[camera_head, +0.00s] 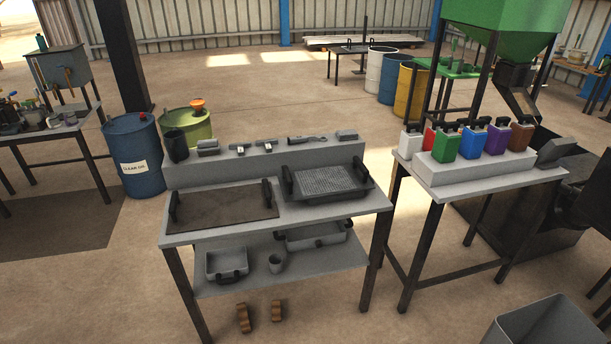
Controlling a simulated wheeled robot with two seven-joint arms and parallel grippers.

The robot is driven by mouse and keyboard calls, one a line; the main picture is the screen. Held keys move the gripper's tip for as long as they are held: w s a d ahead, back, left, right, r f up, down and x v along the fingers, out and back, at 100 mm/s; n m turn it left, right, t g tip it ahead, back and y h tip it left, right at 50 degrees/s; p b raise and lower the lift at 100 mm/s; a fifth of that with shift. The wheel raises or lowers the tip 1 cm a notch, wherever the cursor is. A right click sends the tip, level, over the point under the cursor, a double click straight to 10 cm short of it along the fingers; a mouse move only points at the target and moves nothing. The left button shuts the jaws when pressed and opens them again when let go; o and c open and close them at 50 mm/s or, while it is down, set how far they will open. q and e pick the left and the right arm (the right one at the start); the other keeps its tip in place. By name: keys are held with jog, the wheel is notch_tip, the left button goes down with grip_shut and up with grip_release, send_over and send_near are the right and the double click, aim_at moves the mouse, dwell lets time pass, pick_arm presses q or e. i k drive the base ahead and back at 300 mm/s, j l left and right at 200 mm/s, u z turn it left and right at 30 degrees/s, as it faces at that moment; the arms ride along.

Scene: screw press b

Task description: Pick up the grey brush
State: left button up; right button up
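Several small grey tools lie in a row on the raised back ledge (262,165) of the middle workbench. A grey block-shaped piece (208,147) lies at the ledge's left end, and a similar grey block (346,135) lies at its right end. Between them are two small dark-and-light pieces (241,149) and a dark long-handled tool (302,140). At this size I cannot tell which of these is the grey brush. Neither of my grippers shows in the head view.
The bench top (335,208) carries a dark handled plate (225,209) and a ridged handled tray (325,181). A black cup (176,146) stands at the ledge's left end. Coloured canisters (471,139) stand on the right table. A grey bin (552,322) is at lower right.

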aim_at(205, 147)
jog(key=i+j+z, duration=0.2)
jog(key=i+j, duration=0.15)
jog(key=j, duration=0.25)
jog(key=i+j, duration=0.15)
jog(key=j, duration=0.15)
jog(key=i+j+z, duration=0.15)
jog(key=j, duration=0.15)
jog(key=i+j+z, duration=0.1)
jog(key=j, duration=0.25)
